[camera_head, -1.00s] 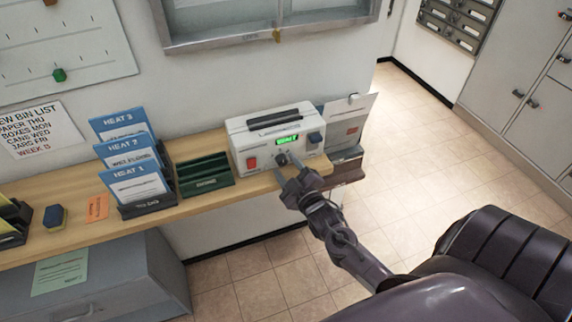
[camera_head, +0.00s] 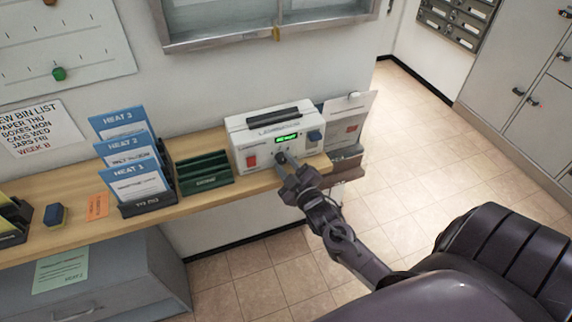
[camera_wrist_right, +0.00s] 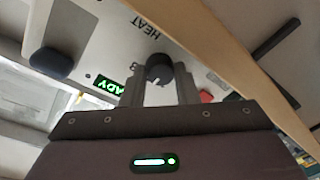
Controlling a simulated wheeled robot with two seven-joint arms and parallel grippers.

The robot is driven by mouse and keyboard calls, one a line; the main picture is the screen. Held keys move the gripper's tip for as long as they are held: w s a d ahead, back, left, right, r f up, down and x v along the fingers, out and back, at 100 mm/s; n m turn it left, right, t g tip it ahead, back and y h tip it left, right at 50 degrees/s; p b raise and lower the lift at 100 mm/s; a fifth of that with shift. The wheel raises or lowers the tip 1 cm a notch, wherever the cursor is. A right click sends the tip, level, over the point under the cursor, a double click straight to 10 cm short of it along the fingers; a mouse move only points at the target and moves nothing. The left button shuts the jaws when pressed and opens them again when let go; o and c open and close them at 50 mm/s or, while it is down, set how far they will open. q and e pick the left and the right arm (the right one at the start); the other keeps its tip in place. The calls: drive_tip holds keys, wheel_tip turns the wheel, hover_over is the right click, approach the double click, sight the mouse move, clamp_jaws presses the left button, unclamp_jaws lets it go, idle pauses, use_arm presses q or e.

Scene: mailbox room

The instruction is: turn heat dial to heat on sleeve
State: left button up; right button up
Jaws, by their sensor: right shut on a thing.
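The white laminator (camera_head: 240,137) stands on the wooden shelf, with a black handle on top and a lit green display (camera_head: 286,139). Its dark round heat dial (camera_wrist_right: 160,68) sits between the fingertips of my right gripper (camera_wrist_right: 160,84), under the printed word HEAT. My right gripper (camera_head: 283,160) is shut on the dial at the laminator's front. The display shows the letters ADY in the wrist view. Blue sleeves marked HEAT 1 (camera_head: 137,184), HEAT 2 and HEAT 3 stand in the black TO DO rack (camera_head: 148,206). My left gripper is not in view.
A red switch (camera_head: 252,161) and a dark blue knob (camera_head: 315,136) flank the display. A green rack (camera_head: 206,180) stands left of the laminator. An orange card (camera_head: 97,206) and a blue block (camera_head: 55,215) lie farther left. A metal-framed case hangs above.

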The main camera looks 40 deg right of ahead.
drive_tip(key=m, duration=0.5)
drive_tip(key=shift+f+t, duration=0.15)
drive_tip(key=shift+t, duration=0.15)
drive_tip(key=m, duration=0.4)
drive_tip(key=shift+m+h, duration=0.3)
drive_tip(key=shift+h, duration=0.1)
drive_tip(key=shift+a, duration=0.1)
drive_tip(key=o, duration=1)
drive_tip(key=shift+c, duration=0.2)
